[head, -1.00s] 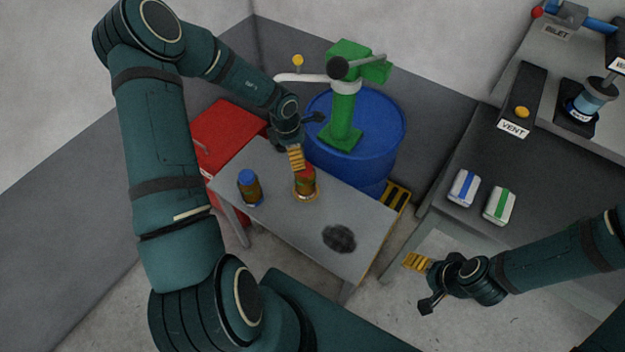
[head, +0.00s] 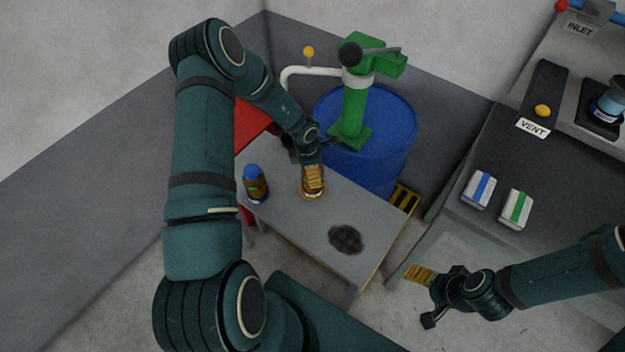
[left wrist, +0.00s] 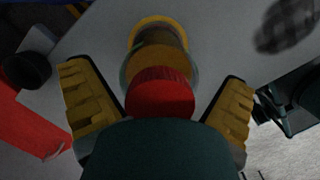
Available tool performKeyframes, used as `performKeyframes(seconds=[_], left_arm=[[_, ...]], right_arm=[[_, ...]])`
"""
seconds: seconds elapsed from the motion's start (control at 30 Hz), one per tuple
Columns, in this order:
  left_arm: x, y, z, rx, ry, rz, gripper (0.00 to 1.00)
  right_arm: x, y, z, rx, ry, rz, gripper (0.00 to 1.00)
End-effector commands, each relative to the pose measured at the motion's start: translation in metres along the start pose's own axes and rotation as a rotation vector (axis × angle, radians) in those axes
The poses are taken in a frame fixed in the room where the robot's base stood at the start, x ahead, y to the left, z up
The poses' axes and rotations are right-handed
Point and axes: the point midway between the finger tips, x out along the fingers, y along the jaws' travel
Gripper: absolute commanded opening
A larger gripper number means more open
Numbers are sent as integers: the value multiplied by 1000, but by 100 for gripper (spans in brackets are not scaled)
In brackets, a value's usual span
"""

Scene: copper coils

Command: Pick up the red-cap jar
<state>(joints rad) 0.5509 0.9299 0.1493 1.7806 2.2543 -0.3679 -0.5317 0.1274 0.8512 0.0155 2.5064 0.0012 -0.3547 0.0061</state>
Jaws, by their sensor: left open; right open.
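The red-cap jar (left wrist: 160,93) stands on the grey table, on a yellow ring (left wrist: 160,22), in the left wrist view. In the head view my left gripper (head: 313,178) covers most of the jar; its red cap is hidden there. In the left wrist view my left gripper (left wrist: 158,108) is open, with one yellow finger on each side of the red cap and gaps between. My right gripper (head: 428,297) is open and empty, low at the right, away from the table.
A blue-cap jar (head: 256,184) stands left of my left gripper. A dark checkered patch (head: 346,238) lies on the grey table (head: 290,228). A blue drum (head: 385,135) with a green pump (head: 355,110) stands behind. A bench (head: 455,205) at the right holds two small packs.

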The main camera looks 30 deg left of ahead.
Motion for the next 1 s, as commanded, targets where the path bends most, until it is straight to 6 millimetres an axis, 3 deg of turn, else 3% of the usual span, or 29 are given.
performKeyframes(seconds=[0.23,0.43,0.77,1.0], left_arm=[[2,1,0,0,0,2,100],[2,1,0,0,0,2,30],[-3,1,1,0,-1,3,28],[-42,2,6,-1,-2,4,28]], right_arm=[[0,0,0,0,-1,0,81],[0,0,0,0,-1,0,81],[-1,0,0,0,-1,0,81],[-12,-4,-4,3,8,1,81]])
